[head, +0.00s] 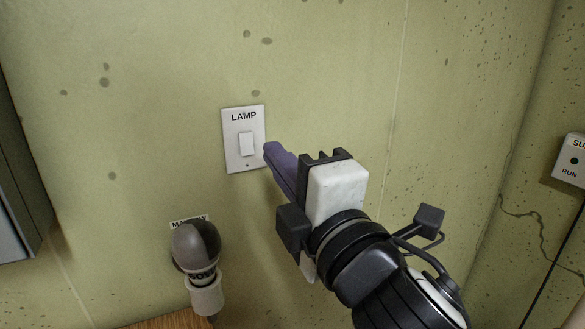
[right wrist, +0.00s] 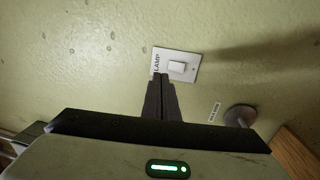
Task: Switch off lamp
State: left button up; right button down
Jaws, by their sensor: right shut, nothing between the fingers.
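A white switch plate (head: 231,152) marked LAMP is on the green wall, with a white rocker (head: 246,144) in its middle. The plate (right wrist: 191,57) and its rocker (right wrist: 177,67) also show in the right wrist view. My right gripper (head: 270,150) is shut and empty, its dark fingers just right of the plate in the head view. In the right wrist view the fingertips (right wrist: 160,78) overlap the plate's edge by the lettering. I cannot tell whether they touch it. No lamp is clearly in view. My left gripper is out of view.
A dark rounded knob on a pale stem (head: 196,250) stands below the plate, under a partly hidden label. A grey box (head: 18,215) is at the left edge. Another labelled white box (head: 570,160) with RUN on it is at the right. The wall around the switch is bare.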

jog(key=v, duration=0.2)
jog(key=r+v, duration=0.1)
jog(key=v, duration=0.1)
jog(key=w+d+f+m+g+h, duration=0.15)
jog(key=f+m, duration=0.25)
jog(key=f, duration=0.7)
jog(key=d+f+m+g, duration=0.1)
jog(key=f+m+g, duration=0.15)
jog(key=f, duration=0.75)
jog(key=w+d+f+m+g, duration=0.15)
jog(key=f+m, duration=0.25)
jog(key=f, duration=0.7)
jog(key=s+d+f+m+g+h, duration=0.1)
jog(key=s+d+f+m, duration=0.3)
jog(key=s+f, duration=0.6)
jog(key=s+d+f+m+g+h, duration=0.1)
jog(key=s+d+f+m+g, duration=0.2)
jog(key=s+f, duration=0.7)
notch_tip(320, 180, down, 6)
jog(key=d+m, duration=0.2)
jog(key=shift+d+r, duration=0.2)
jog(key=shift+d, duration=0.1)
